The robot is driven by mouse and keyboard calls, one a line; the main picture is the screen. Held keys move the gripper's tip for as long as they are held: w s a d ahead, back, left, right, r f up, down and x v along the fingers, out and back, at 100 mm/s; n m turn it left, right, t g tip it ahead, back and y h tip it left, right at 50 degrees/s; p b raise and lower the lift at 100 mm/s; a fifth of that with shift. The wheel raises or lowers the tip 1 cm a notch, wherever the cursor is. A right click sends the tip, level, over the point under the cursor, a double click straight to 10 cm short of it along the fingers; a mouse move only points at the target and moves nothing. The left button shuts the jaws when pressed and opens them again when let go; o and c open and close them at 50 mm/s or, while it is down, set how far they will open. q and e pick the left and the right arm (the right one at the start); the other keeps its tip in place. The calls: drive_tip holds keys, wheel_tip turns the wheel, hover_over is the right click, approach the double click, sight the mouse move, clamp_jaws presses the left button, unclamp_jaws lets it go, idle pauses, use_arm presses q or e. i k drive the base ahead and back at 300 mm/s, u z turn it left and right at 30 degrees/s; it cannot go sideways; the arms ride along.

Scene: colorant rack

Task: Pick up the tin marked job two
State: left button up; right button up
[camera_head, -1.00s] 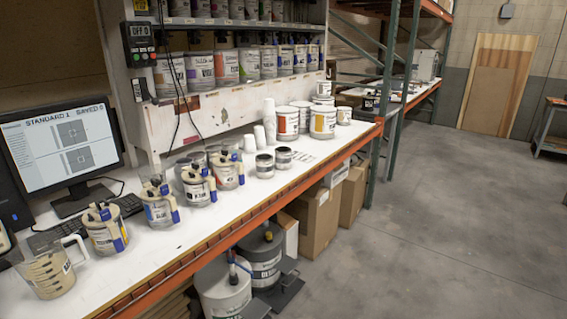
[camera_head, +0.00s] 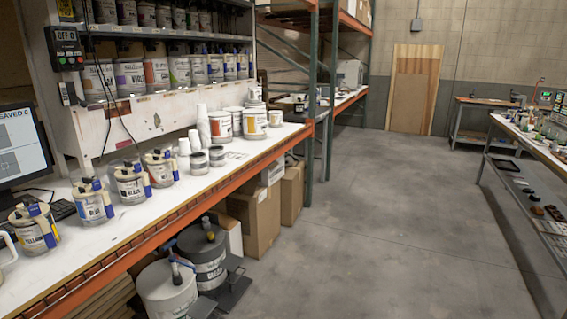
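I cannot read a job two mark on any tin. Two small grey-lidded tins stand on the white bench, a front one (camera_head: 199,163) and one just behind it (camera_head: 217,155). Larger white tins with coloured labels stand farther back, including an orange-labelled one (camera_head: 255,123) and a red-labelled one (camera_head: 220,126). Neither of my grippers is in view.
The bench (camera_head: 130,220) runs along the left with an orange front edge. Pots with blue clips, such as the yellow one (camera_head: 35,230), line it. Pails (camera_head: 167,290) and cardboard boxes (camera_head: 256,215) stand below. The grey floor (camera_head: 380,220) is clear. A shelf table (camera_head: 535,150) stands right.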

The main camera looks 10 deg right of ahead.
sight(216, 152)
drive_tip(key=z, duration=0.6)
drive_tip(key=k, duration=0.8)
drive_tip(key=z, duration=0.7)
drive_tip(key=i, duration=1.7)
drive_tip(key=u, duration=0.5)
drive_tip(key=i, duration=2)
drive_tip(key=u, duration=1.65)
drive_tip(key=i, duration=1.1)
drive_tip(key=u, duration=1.4)
drive_tip(key=i, duration=0.2)
drive_tip(key=z, duration=0.05)
